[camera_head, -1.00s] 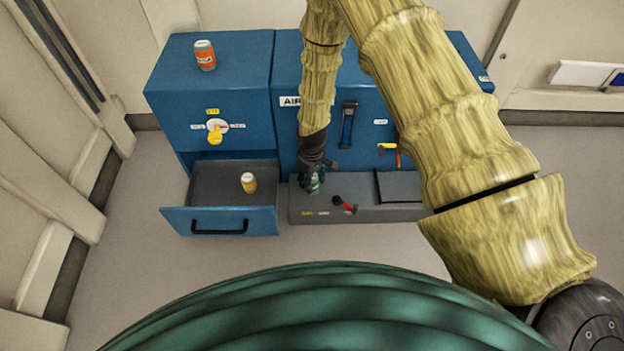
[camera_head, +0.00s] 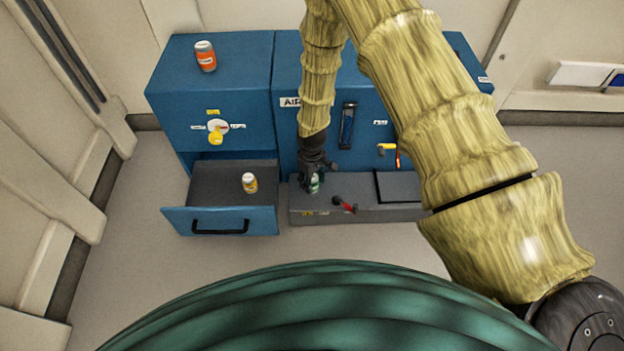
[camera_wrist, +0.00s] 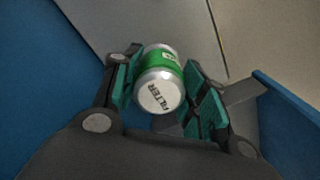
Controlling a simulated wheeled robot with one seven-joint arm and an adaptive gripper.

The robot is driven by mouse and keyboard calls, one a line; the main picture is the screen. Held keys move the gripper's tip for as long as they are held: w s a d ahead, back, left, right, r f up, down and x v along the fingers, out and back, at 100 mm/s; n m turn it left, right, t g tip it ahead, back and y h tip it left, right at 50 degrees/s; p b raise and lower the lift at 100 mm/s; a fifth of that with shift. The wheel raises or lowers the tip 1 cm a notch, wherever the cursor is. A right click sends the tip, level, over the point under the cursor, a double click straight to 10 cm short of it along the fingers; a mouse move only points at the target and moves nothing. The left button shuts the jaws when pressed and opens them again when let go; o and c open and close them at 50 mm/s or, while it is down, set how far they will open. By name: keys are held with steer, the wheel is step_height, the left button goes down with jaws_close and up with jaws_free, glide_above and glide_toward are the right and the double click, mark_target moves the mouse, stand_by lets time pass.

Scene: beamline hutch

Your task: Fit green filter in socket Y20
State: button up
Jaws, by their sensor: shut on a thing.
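The green filter (camera_wrist: 160,77) is a small can with a green band and a silver end marked FILTER. My gripper (camera_wrist: 162,95) is shut on it, with teal pads on both sides. In the head view my gripper (camera_head: 313,183) holds the green filter (camera_head: 315,184) upright over the left part of a low grey bench (camera_head: 375,213) at the front of the blue cabinet. The bench top directly under the filter is hidden, so I cannot tell whether the filter touches it or a socket. Small labels (camera_head: 312,213) on the bench front are too small to read.
A red lever (camera_head: 345,205) lies just right of my gripper. An open drawer (camera_head: 190,215) at the left holds an orange-yellow can (camera_head: 249,183). An orange can (camera_head: 205,56) stands on the cabinet (camera_head: 240,70). A yellow-handled valve (camera_head: 388,149) is on the cabinet's front.

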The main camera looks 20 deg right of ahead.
stand_by(0.4)
steer(key=o, duration=1.2)
step_height(320, 180, up, 12)
steer(key=shift+f, duration=0.1)
stand_by(0.4)
